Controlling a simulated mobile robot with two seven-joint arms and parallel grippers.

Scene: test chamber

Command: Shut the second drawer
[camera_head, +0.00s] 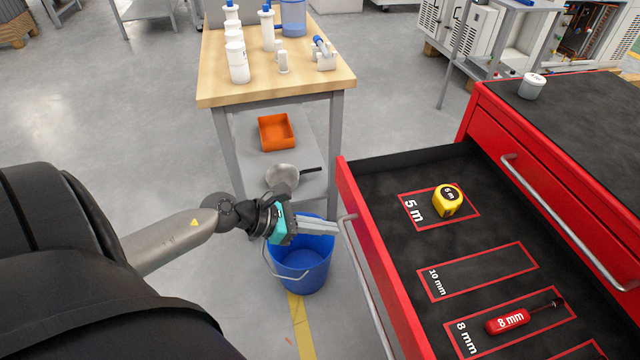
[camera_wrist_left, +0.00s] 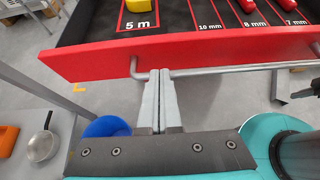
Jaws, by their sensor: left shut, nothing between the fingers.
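The open drawer (camera_head: 372,262) of the red cabinet is pulled well out towards me, its red front and metal bar handle (camera_head: 366,285) facing left. A yellow tape measure (camera_head: 447,200) and a red 8 mm screwdriver (camera_head: 508,320) lie in it. My left gripper (camera_head: 336,228) is shut and empty, its fingertips at the far end of the handle. In the left wrist view the fingertips (camera_wrist_left: 158,85) are close to the drawer front (camera_wrist_left: 90,62), beside the handle's end (camera_wrist_left: 135,68); I cannot tell whether they touch.
A closed drawer (camera_head: 545,165) sits above the open one, with a white jar (camera_head: 532,86) on the cabinet top. A wooden-topped table (camera_head: 215,88) stands behind, holding white bottles. A blue bucket (camera_head: 302,278) stands on the floor below my left gripper.

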